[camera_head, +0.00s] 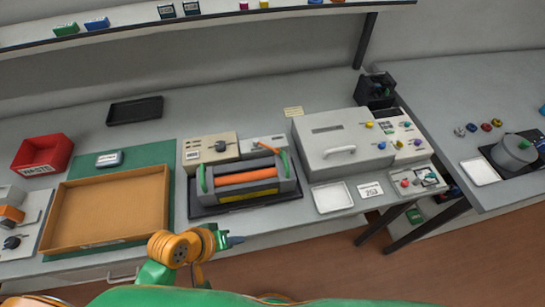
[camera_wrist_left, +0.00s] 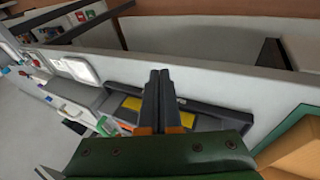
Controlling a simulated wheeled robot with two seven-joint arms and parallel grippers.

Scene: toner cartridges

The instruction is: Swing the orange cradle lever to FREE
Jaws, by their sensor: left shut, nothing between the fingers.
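The cradle (camera_head: 290,188) is a dark tray on the bench, holding a grey cartridge (camera_head: 292,171) with green ends and an orange roller (camera_head: 248,176). A thin orange piece (camera_head: 267,148), possibly the lever, shows at the cradle's back right; its FREE marking is too small to read. My left gripper (camera_head: 238,240) is in front of the bench edge, below and apart from the cradle. It is shut and empty. In the left wrist view its dark fingers (camera_wrist_left: 160,72) are together and cover part of the cartridge (camera_wrist_left: 206,116). My right gripper is not in view.
A wooden tray (camera_head: 58,222) on a green mat (camera_head: 156,160) lies left of the cradle. A red waste bin (camera_head: 43,155) stands further left. A grey machine (camera_head: 335,130) and a white tray (camera_head: 331,197) stand to the right. A shelf (camera_head: 220,20) runs above.

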